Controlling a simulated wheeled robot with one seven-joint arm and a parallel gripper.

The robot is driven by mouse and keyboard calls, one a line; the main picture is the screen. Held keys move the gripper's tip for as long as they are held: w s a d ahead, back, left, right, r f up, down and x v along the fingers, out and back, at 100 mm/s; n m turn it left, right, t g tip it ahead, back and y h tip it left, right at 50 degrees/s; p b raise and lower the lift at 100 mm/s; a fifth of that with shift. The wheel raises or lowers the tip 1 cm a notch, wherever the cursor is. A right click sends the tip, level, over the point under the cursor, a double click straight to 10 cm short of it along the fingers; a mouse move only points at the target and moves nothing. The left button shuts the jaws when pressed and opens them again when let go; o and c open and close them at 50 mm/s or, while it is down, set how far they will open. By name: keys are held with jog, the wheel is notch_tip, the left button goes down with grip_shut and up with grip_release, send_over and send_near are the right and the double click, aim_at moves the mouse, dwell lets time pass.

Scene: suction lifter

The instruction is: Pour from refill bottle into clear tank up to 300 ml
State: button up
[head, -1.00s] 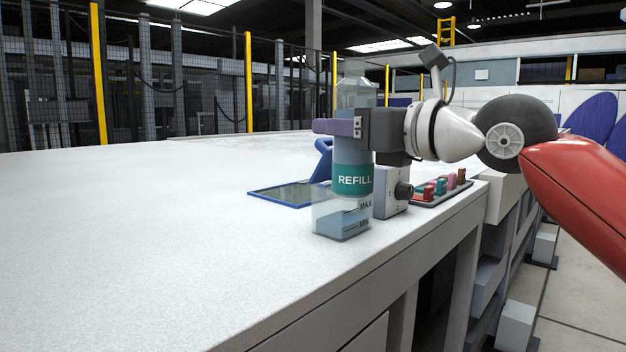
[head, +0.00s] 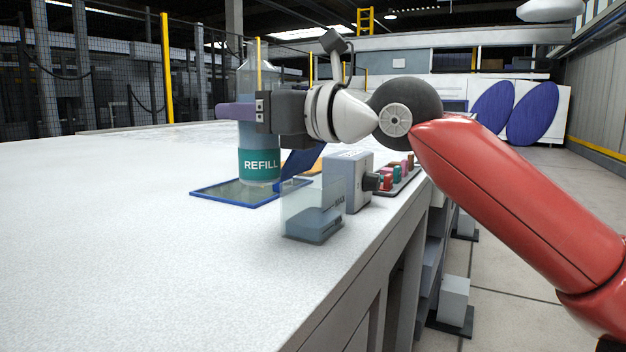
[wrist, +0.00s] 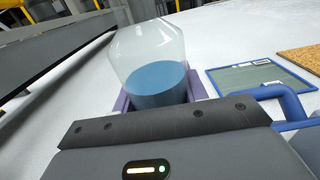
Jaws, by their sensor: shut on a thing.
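The refill bottle (head: 259,165) has clear walls and a teal REFILL label. It is upright in my gripper (head: 238,111), whose purple fingers are shut around its upper part. The wrist view shows blue liquid in the bottle (wrist: 158,85) between the purple fingers. In the head view the clear tank (head: 312,208) stands on the table near its front edge, with blue liquid low inside. The bottle is left of the tank and apart from it. The tank's scale is not readable, and the tank is not seen in the wrist view.
A grey box with a dark knob (head: 350,180) stands right of the tank, beside a rack of coloured pieces (head: 398,174). The table's left and front are clear.

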aim_at(259, 88)
jog(key=shift+w+d+r+m, duration=0.1)
jog(key=shift+d+r+m, duration=0.05)
jog(key=shift+r+m, duration=0.85)
jog(key=shift+w+d+m+t+y, duration=0.15)
jog(key=shift+m+t+y, duration=0.2)
jog(key=shift+m, duration=0.65)
jog(key=shift+d+r+m+t, duration=0.1)
jog(key=shift+r+m+t, duration=0.15)
jog(key=shift+r+m, duration=0.5)
jog(key=shift+w+d+m, duration=0.1)
jog(key=shift+w+m, duration=0.05)
jog(key=shift+m, duration=0.2)
jog(key=shift+w+d+f+m+t, duration=0.15)
jog(key=shift+m+t, duration=0.25)
jog(key=shift+m, duration=0.4)
jog(key=shift+f+m, duration=0.25)
jog(key=shift+m, duration=0.25)
jog(key=shift+f+m+b, duration=0.15)
jog(key=shift+m+b, duration=0.2)
jog(key=shift+m, duration=0.25)
jog(key=shift+s+a+f+m+t+b, duration=0.4)
jog(key=shift+m+t+b, duration=0.2)
jog(key=shift+m+b, duration=0.25)
jog(key=shift+s+a+r+m+t, duration=0.1)
jog(key=shift+r+m+t, duration=0.1)
jog(key=shift+m, duration=0.4)
jog(key=shift+a+r+m+t, duration=0.1)
jog(key=shift+r+m, duration=0.05)
jog(key=shift+m, duration=0.4)
